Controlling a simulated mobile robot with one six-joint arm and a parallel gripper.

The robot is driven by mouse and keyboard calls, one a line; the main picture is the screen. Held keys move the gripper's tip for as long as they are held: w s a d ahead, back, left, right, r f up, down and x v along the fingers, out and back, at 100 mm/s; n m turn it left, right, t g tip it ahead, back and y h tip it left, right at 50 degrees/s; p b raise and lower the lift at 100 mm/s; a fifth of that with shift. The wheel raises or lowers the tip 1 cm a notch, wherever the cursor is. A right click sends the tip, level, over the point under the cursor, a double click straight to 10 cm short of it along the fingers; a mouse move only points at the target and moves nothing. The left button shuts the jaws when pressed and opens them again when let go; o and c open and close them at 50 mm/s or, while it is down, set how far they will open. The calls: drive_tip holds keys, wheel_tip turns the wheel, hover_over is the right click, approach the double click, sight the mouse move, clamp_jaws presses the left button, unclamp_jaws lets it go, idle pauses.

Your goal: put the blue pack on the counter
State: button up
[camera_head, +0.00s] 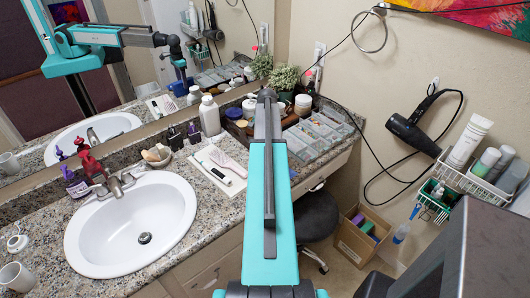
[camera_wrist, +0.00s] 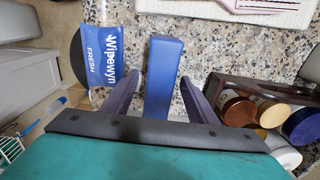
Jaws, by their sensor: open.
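In the wrist view my gripper (camera_wrist: 162,78) is open, with one purple-grey finger on each side of a plain blue block-like shape (camera_wrist: 164,68). Speckled counter shows between the shape and the fingers. The granite counter (camera_head: 215,212) also fills much of the wrist view (camera_wrist: 232,48). In the head view my arm hides the gripper and the pack directly; the mirror shows small blue shapes near my gripper.
A white sink (camera_head: 132,222) takes up the left counter. A white tray with a comb and pen (camera_head: 218,170), a white bottle (camera_head: 209,116) and a clear organizer (camera_head: 318,135) stand nearby. A dark stool (camera_head: 316,214) and cardboard box (camera_head: 362,235) are below the counter's right edge.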

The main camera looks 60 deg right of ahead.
wheel_tip(320, 180, up, 12)
drive_tip(key=b, duration=0.2)
drive_tip(key=shift+f+b, duration=0.2)
drive_tip(key=shift+b, duration=0.2)
drive_tip(key=shift+a, duration=0.1)
idle(0.9)
